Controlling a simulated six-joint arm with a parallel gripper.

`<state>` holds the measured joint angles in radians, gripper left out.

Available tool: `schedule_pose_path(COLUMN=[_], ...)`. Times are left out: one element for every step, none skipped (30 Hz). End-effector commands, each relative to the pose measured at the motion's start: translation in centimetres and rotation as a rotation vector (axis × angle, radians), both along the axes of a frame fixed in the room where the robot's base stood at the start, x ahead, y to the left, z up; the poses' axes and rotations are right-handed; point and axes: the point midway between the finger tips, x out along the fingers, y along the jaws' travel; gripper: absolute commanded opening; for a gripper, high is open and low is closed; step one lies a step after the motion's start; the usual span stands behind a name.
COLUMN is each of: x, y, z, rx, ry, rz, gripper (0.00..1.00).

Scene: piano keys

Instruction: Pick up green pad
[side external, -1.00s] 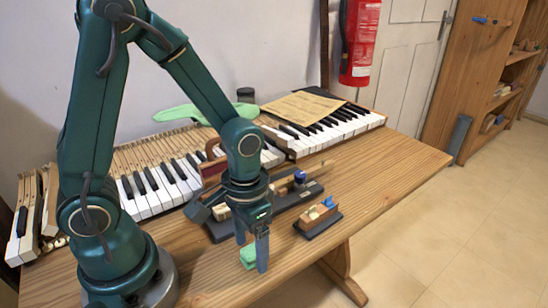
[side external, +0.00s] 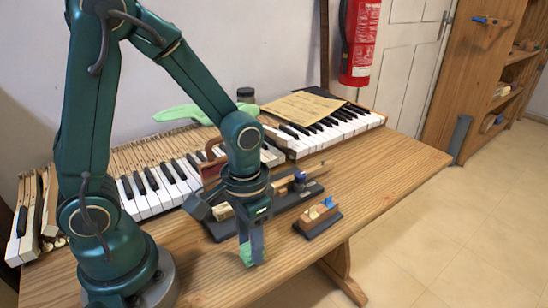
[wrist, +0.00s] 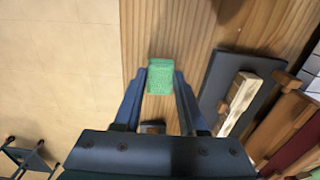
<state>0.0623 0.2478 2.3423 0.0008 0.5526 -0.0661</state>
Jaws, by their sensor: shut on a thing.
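The green pad (side external: 246,254) is a small block near the front edge of the wooden table. My gripper (side external: 251,258) is down at the table with its fingers on either side of the pad and shut on it. In the wrist view the green pad (wrist: 160,77) sits between the two fingertips of my gripper (wrist: 160,82). The fingers hide part of the pad in the side view. I cannot tell whether the pad is clear of the table top.
A dark tray (side external: 222,230) with wooden parts lies just behind my gripper. A small block on a dark base (side external: 318,217) stands to the right. Piano keys (side external: 150,190) line the back. The table's front edge is close, and its right part (side external: 400,165) is bare.

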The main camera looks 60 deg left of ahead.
Motion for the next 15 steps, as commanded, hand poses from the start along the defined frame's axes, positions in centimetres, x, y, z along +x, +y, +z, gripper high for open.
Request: schedule_pose_path(x=[0.1,0.1,0.1,0.2,0.2,0.2,0.2,-0.1,-0.2,-0.4,-0.6,-0.7,-0.8,-1.0,-1.2], y=[0.0,0.0,0.0,0.0,0.0,0.0,0.0,0.8,1.5,1.9,2.4,3.0,3.5,4.0,4.6], z=[0.5,0.8,1.3,1.7,2.2,2.9,3.5,3.6,4.0,4.3,4.6,4.9,5.2,5.5,5.9], rx=[-0.001,-0.001,-0.001,-0.001,-0.001,-0.001,-0.001,-0.001,0.000,0.000,0.000,0.000,0.000,0.000,0.001], ry=[-0.007,-0.007,-0.008,-0.009,-0.010,-0.011,-0.011,-0.007,-0.007,-0.007,-0.007,-0.007,-0.007,-0.007,-0.007], rz=[0.000,0.000,0.000,0.000,0.000,0.000,0.001,0.008,0.011,0.011,0.011,0.011,0.012,0.012,0.012], gripper=[0.00,0.00,0.00,0.00,0.00,0.00,0.00,0.00,0.00,0.00,0.00,0.00,0.00,0.00,0.00])
